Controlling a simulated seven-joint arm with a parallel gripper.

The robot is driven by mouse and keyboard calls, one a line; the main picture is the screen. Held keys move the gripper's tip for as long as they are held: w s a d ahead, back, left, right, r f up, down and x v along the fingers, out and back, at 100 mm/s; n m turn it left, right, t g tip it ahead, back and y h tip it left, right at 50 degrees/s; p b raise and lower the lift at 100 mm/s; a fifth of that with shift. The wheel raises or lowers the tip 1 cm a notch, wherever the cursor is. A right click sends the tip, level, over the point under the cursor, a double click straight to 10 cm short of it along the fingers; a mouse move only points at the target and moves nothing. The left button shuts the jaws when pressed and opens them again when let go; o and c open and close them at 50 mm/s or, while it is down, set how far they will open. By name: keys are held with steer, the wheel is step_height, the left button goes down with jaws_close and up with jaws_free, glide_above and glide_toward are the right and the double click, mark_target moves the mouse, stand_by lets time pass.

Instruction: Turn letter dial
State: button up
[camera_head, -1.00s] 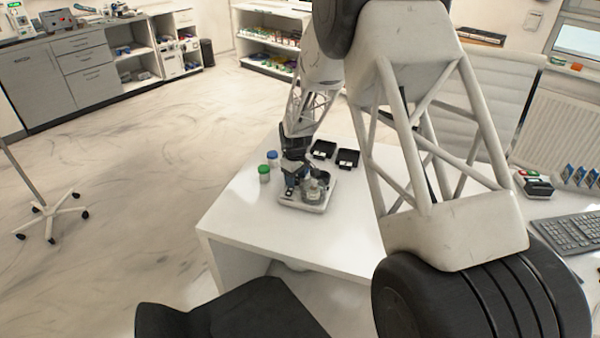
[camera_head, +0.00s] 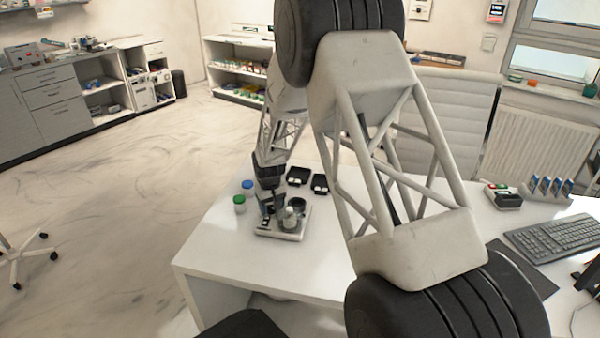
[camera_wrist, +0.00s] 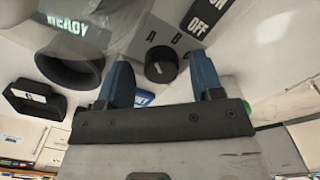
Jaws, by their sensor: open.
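The letter dial (camera_wrist: 160,68) is a small black round knob with a white mark, on a pale panel in the wrist view. Letters A and B show above it; a further letter is partly hidden by a finger. My gripper (camera_wrist: 160,61) has two blue fingers, open, one on each side of the dial. Gaps seem to show between fingers and knob; I cannot tell contact or depth. In the head view the device (camera_head: 291,237) is a small pale unit on the white desk, with my gripper (camera_head: 267,204) over its left part.
The desk front (camera_head: 230,260) is clear.

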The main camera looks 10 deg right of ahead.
steer(key=m, duration=1.3)
steer(key=shift+m, duration=0.7)
steer(key=shift+r, duration=0.1)
steer(key=r, duration=0.8)
steer(key=shift+s+d+r, duration=0.15)
steer(key=shift+s, duration=0.05)
steer(key=s+d+r+n, duration=0.1)
steer(key=s+d+r, duration=0.2)
steer(key=s+r, duration=0.5)
steer(key=s+d+r+n+t, duration=0.1)
steer(key=s+d+r, duration=0.3)
steer(key=s+r, duration=0.4)
steer(key=shift+s+n, duration=0.25)
steer(key=shift+n, duration=0.55)
